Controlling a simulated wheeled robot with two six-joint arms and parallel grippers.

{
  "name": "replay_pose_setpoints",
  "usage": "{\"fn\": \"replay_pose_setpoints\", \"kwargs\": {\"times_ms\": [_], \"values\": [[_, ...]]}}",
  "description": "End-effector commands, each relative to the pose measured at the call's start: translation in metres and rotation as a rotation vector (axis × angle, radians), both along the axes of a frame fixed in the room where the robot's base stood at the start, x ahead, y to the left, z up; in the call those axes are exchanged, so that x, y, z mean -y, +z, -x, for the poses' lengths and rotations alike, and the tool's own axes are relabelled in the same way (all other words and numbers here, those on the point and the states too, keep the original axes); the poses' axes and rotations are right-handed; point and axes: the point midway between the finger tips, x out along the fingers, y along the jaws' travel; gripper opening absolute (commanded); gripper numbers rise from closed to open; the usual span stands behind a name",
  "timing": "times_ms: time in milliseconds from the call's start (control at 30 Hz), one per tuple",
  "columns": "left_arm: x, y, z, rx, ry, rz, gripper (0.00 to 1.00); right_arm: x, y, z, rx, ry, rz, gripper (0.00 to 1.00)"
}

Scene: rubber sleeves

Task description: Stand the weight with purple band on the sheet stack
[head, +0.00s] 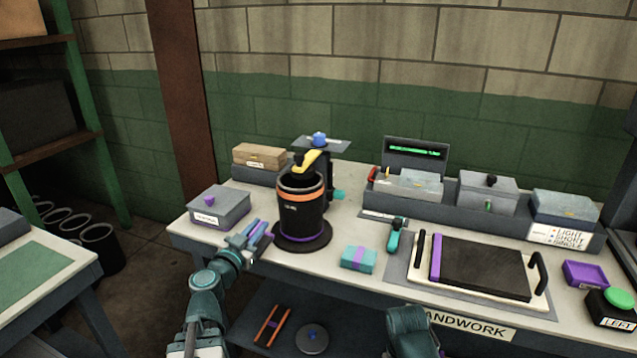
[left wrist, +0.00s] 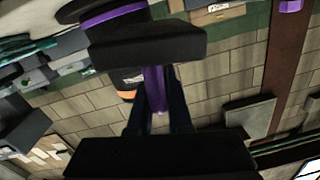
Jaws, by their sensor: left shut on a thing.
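My left gripper (head: 258,232) is shut on the weight with purple band. Its purple part (left wrist: 155,88) shows between the fingers in the left wrist view, with a black block (left wrist: 150,45) beyond the fingertips. In the head view the weight is small and partly hidden by the gripper, held near the table's front left, beside the black cylinder. The sheet stack (head: 485,267) is a pile of dark sheets on a pale board with black handles and a purple strip at its left, well to the right of the gripper. My right gripper is not clearly in view.
A black cylinder (head: 302,215) with an orange band stands on a dark disc. A teal block with a lilac band (head: 358,259) and a teal-handled tool (head: 395,236) lie between it and the stack. A grey box (head: 220,208) stands left; a purple tray (head: 585,274) lies right.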

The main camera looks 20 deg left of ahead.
Motion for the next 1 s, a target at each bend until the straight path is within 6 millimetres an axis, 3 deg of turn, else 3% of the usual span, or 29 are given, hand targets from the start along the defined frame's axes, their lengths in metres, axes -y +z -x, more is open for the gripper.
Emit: {"fn": "replay_pose_setpoints", "kwargs": {"times_ms": [267, 800, 1000], "values": [[0.0, 0.037, 0.0, 0.001, 0.0, 0.001, 0.0, 0.0, 0.037, 0.0, 0.0, 0.0, 0.0, 0.54], [0.0, 0.151, 0.0, 0.001, 0.0, 0.001, 0.0, 0.0, 0.151, 0.0, 0.0, -0.001, 0.0, 0.54], [0.0, 0.168, 0.0, 0.001, 0.0, 0.001, 0.0, 0.0, 0.168, 0.0, 0.0, -0.001, 0.0, 0.54]]}}
